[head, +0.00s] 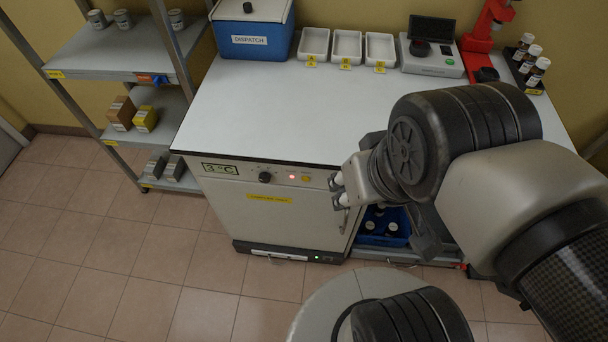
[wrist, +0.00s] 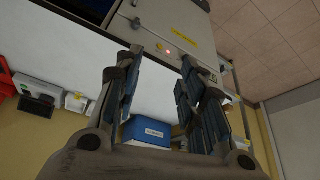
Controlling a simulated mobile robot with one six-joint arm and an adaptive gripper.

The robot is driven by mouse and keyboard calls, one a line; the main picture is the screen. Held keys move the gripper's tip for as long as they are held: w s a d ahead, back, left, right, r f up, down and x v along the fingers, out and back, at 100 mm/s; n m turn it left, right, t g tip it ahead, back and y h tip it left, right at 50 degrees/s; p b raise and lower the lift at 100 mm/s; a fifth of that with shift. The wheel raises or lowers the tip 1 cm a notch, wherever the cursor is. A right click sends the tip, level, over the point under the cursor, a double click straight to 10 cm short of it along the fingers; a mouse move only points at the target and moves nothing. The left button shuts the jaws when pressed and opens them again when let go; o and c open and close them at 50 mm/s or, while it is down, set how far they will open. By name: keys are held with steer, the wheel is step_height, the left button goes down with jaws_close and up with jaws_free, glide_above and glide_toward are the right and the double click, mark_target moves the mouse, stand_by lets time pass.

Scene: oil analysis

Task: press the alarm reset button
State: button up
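A white under-counter fridge (head: 272,222) has a control strip along its top edge, with a "3°C" display (head: 220,169), a black knob (head: 265,177), a lit red lamp (head: 292,176) and a small orange-yellow button (head: 306,178). The small text beside the button is unreadable. My gripper (head: 338,189) is just right of the button in the head view, near the strip. In the wrist view the fridge is upside down, and the lamp (wrist: 168,51) and button (wrist: 160,46) appear between my fingertips (wrist: 160,62). My fingers are apart with nothing between them. I cannot tell whether they touch the fridge front.
The worktop (head: 270,105) above carries a blue dispatch box (head: 252,35), white trays (head: 347,46), a scale (head: 432,58) and a bottle rack (head: 526,75). Below my gripper, a blue crate of bottles (head: 373,240) sits beside the fridge. A shelf stands left; tiled floor is clear in front.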

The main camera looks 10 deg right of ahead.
jaws_close()
stand_by(1.4)
